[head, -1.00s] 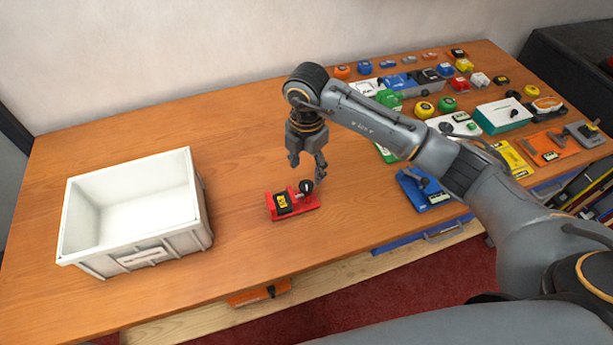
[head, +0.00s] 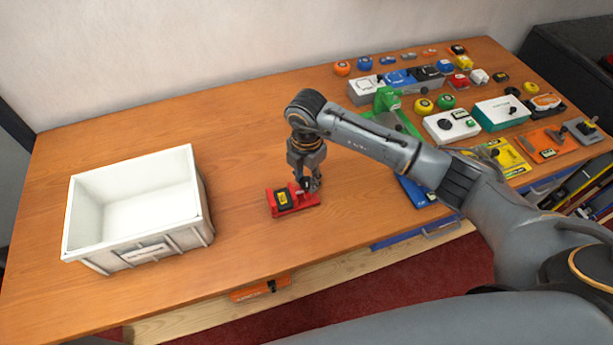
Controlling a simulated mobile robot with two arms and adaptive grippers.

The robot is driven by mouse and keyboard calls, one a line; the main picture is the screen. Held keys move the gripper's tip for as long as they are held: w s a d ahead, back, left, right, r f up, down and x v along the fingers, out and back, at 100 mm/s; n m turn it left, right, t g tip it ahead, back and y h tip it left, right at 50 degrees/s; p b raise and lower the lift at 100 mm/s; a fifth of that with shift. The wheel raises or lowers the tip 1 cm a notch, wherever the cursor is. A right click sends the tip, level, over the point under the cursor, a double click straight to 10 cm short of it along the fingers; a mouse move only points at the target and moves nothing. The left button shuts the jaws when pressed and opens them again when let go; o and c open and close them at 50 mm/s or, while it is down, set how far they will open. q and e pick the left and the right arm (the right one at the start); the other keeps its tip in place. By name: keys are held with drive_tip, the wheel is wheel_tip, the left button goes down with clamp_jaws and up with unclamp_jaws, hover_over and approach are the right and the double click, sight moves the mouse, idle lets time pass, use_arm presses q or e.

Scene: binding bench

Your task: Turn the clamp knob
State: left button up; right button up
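A small red clamp (head: 281,209) with a black and yellow label lies on the wooden bench, right of the white bin. Its dark round knob (head: 305,184) stands at its right end and is mostly hidden by the gripper fingers. My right gripper (head: 306,186) points down at the knob, with its fingertips around or right beside it. At this size I cannot tell whether the fingers touch the knob. My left gripper is not in view.
A white bin (head: 208,222) stands on the left of the bench (head: 245,130). Several small tools and devices crowd the right side, including a green device (head: 388,101) and a white box with a knob (head: 437,128). The bench around the clamp is clear.

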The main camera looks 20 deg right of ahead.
drive_tip(key=n+b, duration=0.2)
drive_tip(key=n, duration=0.1)
drive_tip(key=shift+f+b, duration=0.2)
drive_tip(key=shift+b, duration=0.15)
drive_tip(key=n+b, duration=0.4)
drive_tip(key=shift+n, duration=0.3)
drive_tip(key=n+b, duration=1)
drive_tip(key=n, duration=0.1)
drive_tip(key=shift+b, duration=0.3)
drive_tip(key=shift+r+n+b, duration=0.15)
drive_tip(key=shift+n+b, duration=0.65)
drive_tip(key=shift+n, duration=0.4)
drive_tip(key=o, duration=1.2)
drive_tip(key=shift+c, duration=0.2)
